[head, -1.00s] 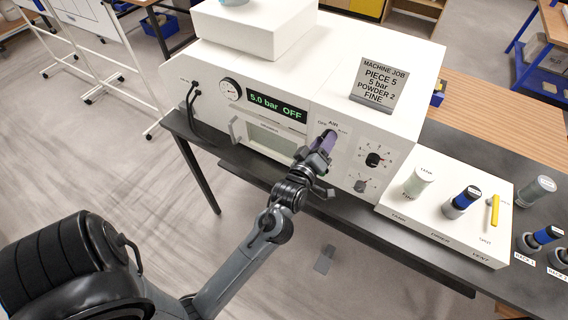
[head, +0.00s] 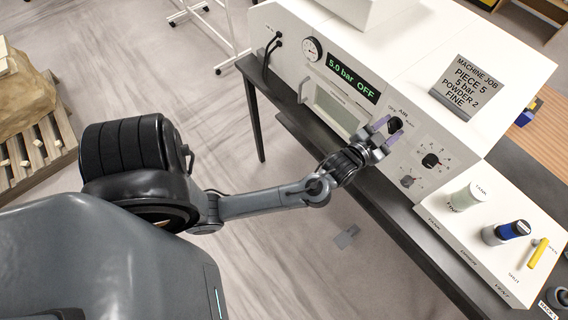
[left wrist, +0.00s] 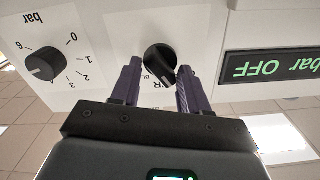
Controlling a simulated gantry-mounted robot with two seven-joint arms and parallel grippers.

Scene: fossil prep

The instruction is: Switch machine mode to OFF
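The white machine (head: 440,40) stands on a dark bench. Its green display (head: 353,77) reads "5.0 bar OFF". The black AIR mode knob (head: 395,124) is on the front panel, right of the display; it also shows in the left wrist view (left wrist: 160,60), its pointer tilted. My left gripper (head: 386,132) is in front of that knob. In the left wrist view its purple fingers (left wrist: 158,82) are apart, one on each side of the knob, with gaps; no contact shows. My right gripper is not in view.
A numbered bar knob (head: 430,160) and another knob (head: 407,181) sit right of and below the mode knob. A job sign (head: 467,87) stands on top of the machine. A white holder tray (head: 470,238) with several items is at the right.

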